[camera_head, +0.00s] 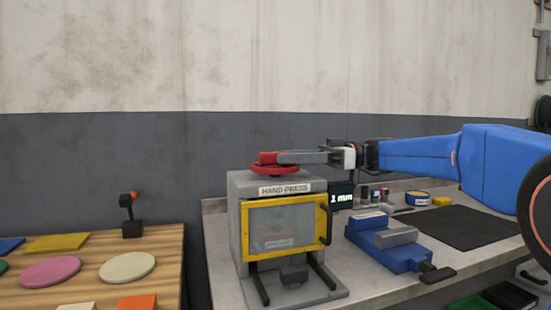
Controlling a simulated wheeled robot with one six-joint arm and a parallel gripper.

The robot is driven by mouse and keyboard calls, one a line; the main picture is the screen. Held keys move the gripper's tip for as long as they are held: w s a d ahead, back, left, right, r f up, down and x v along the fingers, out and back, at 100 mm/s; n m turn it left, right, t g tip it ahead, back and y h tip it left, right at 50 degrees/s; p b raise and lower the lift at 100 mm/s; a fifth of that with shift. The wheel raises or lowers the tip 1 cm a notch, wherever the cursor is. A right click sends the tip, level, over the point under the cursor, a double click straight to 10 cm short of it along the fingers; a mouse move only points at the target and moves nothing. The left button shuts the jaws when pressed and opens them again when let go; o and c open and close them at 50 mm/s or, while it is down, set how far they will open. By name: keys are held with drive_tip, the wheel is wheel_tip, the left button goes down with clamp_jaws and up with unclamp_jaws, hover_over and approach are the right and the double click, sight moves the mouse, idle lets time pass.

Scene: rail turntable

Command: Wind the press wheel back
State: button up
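The red press wheel (274,170) lies flat on top of the grey hand press (240,186), with a red knob (267,158) standing up on its left part. My gripper (283,158) reaches in level from the right, just over the wheel. Its grey fingertips meet the knob in the picture and hide part of the wheel. The fingers overlap from this side, so I cannot tell whether they are closed on the knob. The press has a yellow-framed clear front door (286,201), which looks shut; a small light block shows dimly behind it.
A small dark display reading "1 mm" (341,196) stands right of the press. A blue vise (384,245), a dark mat (455,229) and small items share the grey bench (220,225). A wooden table (80,272) with coloured discs and plates is at left.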

sight(275, 164)
drive_tip(key=shift+s+a, duration=0.15)
drive_tip(key=shift+a, duration=0.65)
drive_tip(key=shift+s+a, duration=0.15)
drive_tip(key=shift+a, duration=0.65)
drive_tip(key=shift+c, duration=0.6)
clamp_jaws()
drive_tip(key=shift+n+g, duration=0.3)
drive_tip(key=shift+g, duration=0.1)
drive_tip(key=shift+n+g+h, duration=0.3)
drive_tip(key=shift+n+g, duration=0.2)
drive_tip(key=shift+g, duration=0.3)
